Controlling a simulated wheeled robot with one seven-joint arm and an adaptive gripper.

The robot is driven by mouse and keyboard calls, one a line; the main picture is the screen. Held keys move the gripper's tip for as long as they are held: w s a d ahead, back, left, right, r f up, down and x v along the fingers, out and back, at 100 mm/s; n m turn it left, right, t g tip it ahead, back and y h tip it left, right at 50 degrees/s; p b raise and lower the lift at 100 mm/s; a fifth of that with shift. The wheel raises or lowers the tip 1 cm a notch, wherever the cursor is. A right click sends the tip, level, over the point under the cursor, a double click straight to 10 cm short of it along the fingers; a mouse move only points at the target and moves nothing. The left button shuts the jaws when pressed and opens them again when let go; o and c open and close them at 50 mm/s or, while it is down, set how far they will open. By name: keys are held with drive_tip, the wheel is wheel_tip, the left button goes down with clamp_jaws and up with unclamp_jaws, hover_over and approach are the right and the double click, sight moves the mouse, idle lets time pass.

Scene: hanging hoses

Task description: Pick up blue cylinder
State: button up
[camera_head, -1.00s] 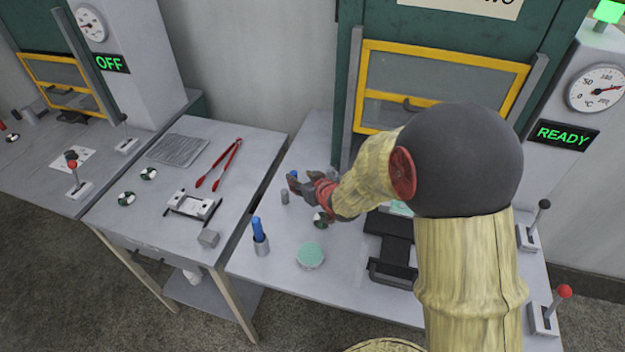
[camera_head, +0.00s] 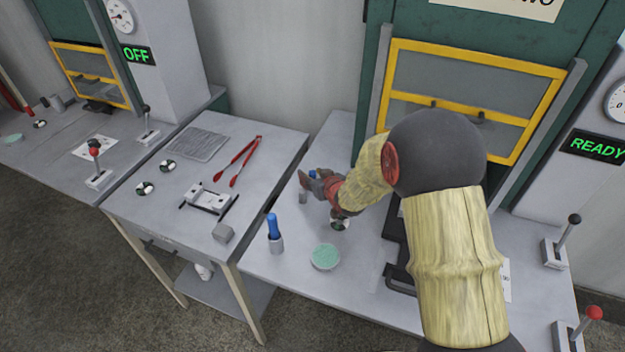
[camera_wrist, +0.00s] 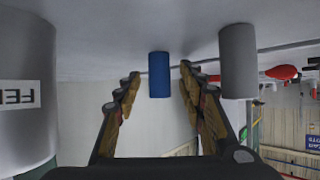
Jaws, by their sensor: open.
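The small blue cylinder (camera_wrist: 159,75) stands between the fingers of my gripper (camera_wrist: 158,82) in the wrist view, with gaps on both sides. That view is upside down, with the table at the top. My gripper is open and empty.
A black-and-white disc (camera_head: 340,224) lies below my wrist. A large grey round body (camera_wrist: 25,95) with a label is left in the wrist view.

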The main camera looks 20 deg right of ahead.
drive_tip(key=shift+c, duration=0.2)
clamp_jaws()
idle(0.3)
drive_tip(key=shift+r, duration=0.15)
